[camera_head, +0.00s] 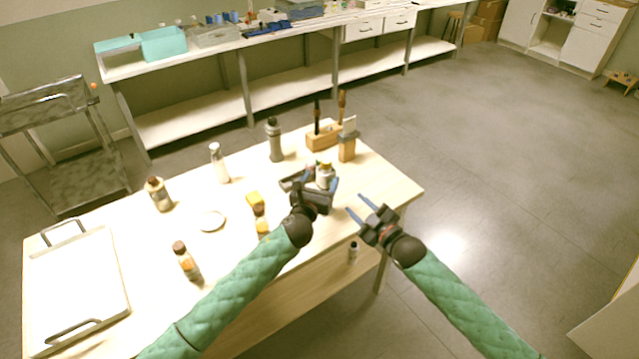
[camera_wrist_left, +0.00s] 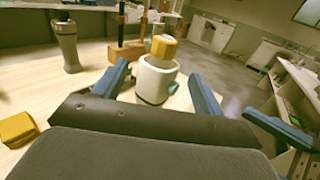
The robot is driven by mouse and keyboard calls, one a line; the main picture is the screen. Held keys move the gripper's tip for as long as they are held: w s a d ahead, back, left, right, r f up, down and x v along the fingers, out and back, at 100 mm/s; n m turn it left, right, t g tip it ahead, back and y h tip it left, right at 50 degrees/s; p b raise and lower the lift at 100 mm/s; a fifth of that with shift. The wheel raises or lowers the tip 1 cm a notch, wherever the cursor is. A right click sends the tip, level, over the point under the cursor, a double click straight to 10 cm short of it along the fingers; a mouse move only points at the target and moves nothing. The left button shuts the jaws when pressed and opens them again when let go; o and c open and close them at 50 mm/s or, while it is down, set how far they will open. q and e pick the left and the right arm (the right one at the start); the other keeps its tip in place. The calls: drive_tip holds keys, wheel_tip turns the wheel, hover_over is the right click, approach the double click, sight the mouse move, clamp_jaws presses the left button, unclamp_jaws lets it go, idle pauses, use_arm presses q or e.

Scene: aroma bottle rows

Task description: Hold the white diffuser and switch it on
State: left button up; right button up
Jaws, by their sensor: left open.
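The white diffuser (camera_head: 325,175) stands upright near the right part of the wooden table. My right gripper (camera_head: 356,203) is open and empty, to the right of the diffuser near the table's edge. One blue finger at the right of the wrist view appears to be my right gripper's.
Behind the diffuser stand a grey bottle (camera_head: 275,141), a wooden holder (camera_head: 322,137) with dark sticks, and a wooden block (camera_head: 347,150). A yellow block (camera_head: 254,199) and small brown bottles (camera_head: 187,262) are to the left. A white tray (camera_head: 75,222) lies at far left.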

sight(324, 173)
use_arm(q)
drive_tip(key=shift+x, duration=3.5)
drive_tip(key=c, duration=1.1)
drive_tip(key=shift+c, duration=0.2)
use_arm(e)
clamp_jaws()
